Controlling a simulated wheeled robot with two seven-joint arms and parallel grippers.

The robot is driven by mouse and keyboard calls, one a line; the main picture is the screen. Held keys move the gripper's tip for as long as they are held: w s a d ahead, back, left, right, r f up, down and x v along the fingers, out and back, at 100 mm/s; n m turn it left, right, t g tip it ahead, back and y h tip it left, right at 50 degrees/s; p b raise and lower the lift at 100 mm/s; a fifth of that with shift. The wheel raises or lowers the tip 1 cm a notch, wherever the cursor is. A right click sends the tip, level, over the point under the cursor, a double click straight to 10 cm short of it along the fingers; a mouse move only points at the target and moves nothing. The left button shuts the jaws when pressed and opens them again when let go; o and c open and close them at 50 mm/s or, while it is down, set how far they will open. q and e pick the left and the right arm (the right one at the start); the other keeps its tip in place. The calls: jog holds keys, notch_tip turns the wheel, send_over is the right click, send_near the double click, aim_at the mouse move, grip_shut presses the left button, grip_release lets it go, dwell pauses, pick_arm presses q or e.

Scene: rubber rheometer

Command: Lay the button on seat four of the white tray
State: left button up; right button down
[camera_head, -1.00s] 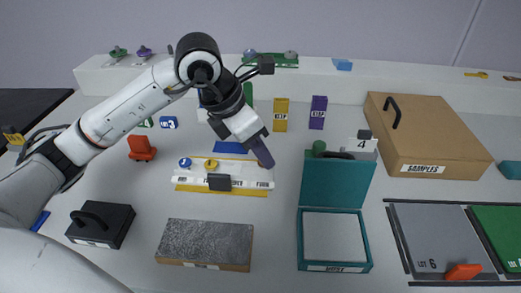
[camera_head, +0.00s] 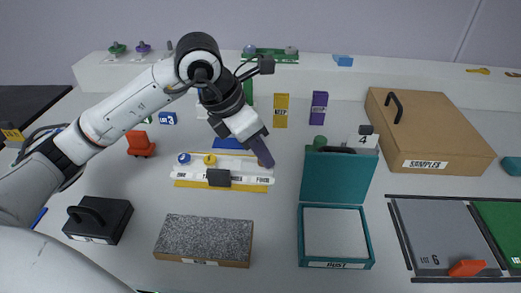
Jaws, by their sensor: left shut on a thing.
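The white tray (camera_head: 200,178) lies left of the middle of the table, its front marked with seat words; "FOUR" reads at its right end. A blue button (camera_head: 184,159) and a yellow button (camera_head: 210,160) sit on its left half. My left gripper (camera_head: 266,162) points down at the tray's right end, over the seat marked four. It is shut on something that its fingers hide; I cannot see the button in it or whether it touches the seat. My right gripper is not in view.
A dark block (camera_head: 219,177) stands at the tray's front middle. A grey speckled slab (camera_head: 205,238) lies nearer. An open teal box (camera_head: 335,265) stands to the right, with a cardboard samples box (camera_head: 430,135) behind it. A black handled block (camera_head: 98,222) is at the left.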

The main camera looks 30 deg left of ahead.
pick_arm(q)
jog(key=shift+f, duration=0.35)
jog(key=o, duration=1)
jog(key=v, duration=1)
jog(key=shift+a+r, duration=0.1)
jog(key=shift+r, duration=0.1)
